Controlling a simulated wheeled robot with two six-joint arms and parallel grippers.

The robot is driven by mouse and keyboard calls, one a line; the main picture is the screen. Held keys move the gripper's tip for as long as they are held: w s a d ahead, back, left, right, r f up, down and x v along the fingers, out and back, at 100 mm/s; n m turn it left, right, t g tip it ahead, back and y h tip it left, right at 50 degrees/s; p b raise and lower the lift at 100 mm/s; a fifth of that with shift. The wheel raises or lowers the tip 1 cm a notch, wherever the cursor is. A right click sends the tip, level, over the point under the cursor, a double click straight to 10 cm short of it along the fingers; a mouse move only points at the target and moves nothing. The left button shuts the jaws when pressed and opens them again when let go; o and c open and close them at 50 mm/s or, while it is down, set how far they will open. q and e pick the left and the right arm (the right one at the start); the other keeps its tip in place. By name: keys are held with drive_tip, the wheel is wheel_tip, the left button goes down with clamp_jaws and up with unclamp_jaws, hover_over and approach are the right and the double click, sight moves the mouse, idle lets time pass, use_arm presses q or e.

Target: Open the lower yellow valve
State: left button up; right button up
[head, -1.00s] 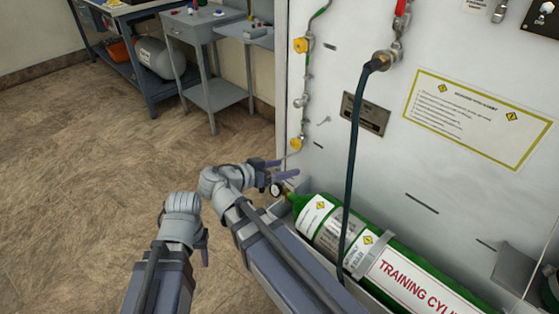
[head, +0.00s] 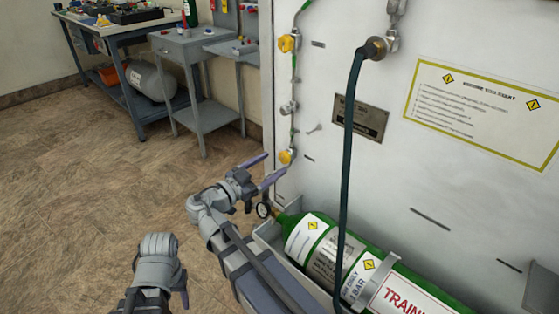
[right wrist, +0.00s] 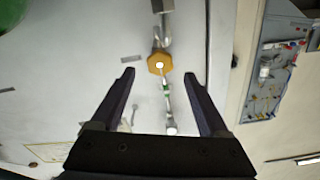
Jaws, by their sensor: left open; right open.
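The lower yellow valve (head: 287,156) is a small yellow knob at the bottom of the pipe run on the left edge of the white panel. It also shows in the right wrist view (right wrist: 159,64), beyond the fingertips and roughly between them. My right gripper (head: 272,166) is open and empty just left of and below this valve in the head view, with its fingers pointing at it. In the right wrist view the gripper (right wrist: 158,76) has clear space between its fingers. My left gripper (head: 182,288) is open, low over the floor, its fingers partly hidden.
An upper yellow valve (head: 288,43) and a silver fitting (head: 289,108) sit higher on the same pipe. A green cylinder (head: 325,246) with a gauge (head: 263,210) lies below right. A dark hose (head: 347,170) hangs from the panel. A grey side table (head: 200,85) stands behind left.

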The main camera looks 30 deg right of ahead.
sight(282, 158)
drive_tip(key=shift+x, duration=2.15)
clamp_jaws()
